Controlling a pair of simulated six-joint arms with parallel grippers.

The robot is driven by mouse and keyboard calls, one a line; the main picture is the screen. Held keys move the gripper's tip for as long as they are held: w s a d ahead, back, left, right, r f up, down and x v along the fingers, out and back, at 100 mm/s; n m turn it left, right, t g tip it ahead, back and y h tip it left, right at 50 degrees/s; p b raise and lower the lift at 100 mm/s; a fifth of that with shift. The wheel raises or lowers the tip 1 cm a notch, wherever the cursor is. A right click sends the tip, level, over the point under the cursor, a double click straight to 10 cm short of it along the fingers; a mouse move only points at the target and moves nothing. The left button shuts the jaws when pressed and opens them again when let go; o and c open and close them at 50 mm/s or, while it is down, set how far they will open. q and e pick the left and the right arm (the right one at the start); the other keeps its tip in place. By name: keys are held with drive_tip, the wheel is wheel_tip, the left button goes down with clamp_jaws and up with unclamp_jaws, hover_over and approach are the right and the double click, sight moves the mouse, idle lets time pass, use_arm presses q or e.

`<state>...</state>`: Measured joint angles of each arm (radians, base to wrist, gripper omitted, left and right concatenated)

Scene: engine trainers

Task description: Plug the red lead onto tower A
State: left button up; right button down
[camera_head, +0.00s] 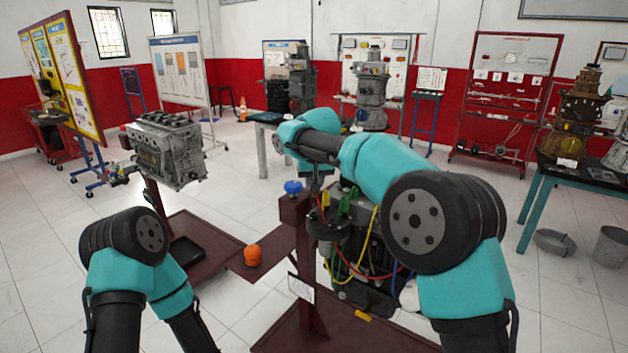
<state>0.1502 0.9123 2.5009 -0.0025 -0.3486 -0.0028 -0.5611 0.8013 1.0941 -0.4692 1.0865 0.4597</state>
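A red lead (325,199) shows as a small red piece at the top of the engine trainer (345,240) in the middle, just below my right gripper (316,184). The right gripper points down from the wrist; its fingertips are too small to tell whether they are open, shut or touching the lead. More red cable loops lower on the engine, beside yellow, blue and green leads. I cannot pick out which part is tower A; my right arm covers much of the engine's top. My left arm bends down at the lower left, with its gripper out of view.
A blue knob (293,187) tops the dark red stand post (296,225). An orange object (252,255) sits on the stand's side plate (268,268). A grey engine block (166,150) stands at the left.

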drive_tip(key=shift+f, duration=0.2)
drive_tip(key=shift+f, duration=2.55)
drive_tip(key=shift+f, duration=0.9)
idle(0.6)
drive_tip(key=c, duration=0.9)
unclamp_jaws()
drive_tip(key=shift+r, duration=0.1)
drive_tip(key=v, duration=1.7)
drive_tip(key=shift+s+d, duration=0.1)
drive_tip(key=shift+s, duration=0.1)
